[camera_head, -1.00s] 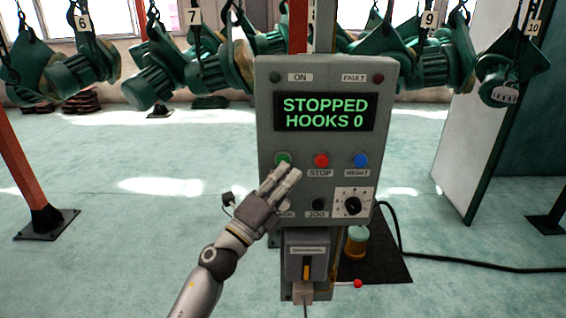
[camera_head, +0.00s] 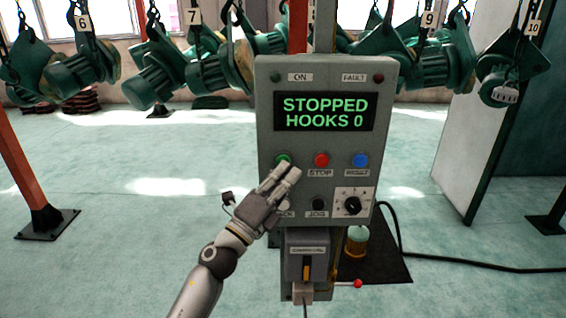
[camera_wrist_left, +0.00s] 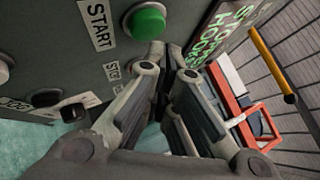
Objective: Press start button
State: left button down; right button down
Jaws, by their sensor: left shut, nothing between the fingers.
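The green start button (camera_head: 283,159) is at the left of the button row on the grey control panel (camera_head: 268,125). In the left wrist view the green button (camera_wrist_left: 147,21) shows fully, with the START label (camera_wrist_left: 97,24) beside it. My left gripper (camera_head: 289,168) is shut and empty, its fingertips just below and right of the green button in the head view. In the left wrist view the fingertips (camera_wrist_left: 167,55) are near the button's edge; contact cannot be told. The display (camera_head: 324,112) reads STOPPED, HOOKS 0. My right gripper is not in view.
The red stop button (camera_head: 321,160) and blue reset button (camera_head: 360,160) are close by on the right. A black jog button (camera_head: 318,205) and a dial (camera_head: 353,204) are below. Green hoist parts (camera_head: 80,75) hang behind. The floor (camera_head: 110,240) at left is clear.

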pick_arm(q)
jog(key=shift+w, duration=0.35)
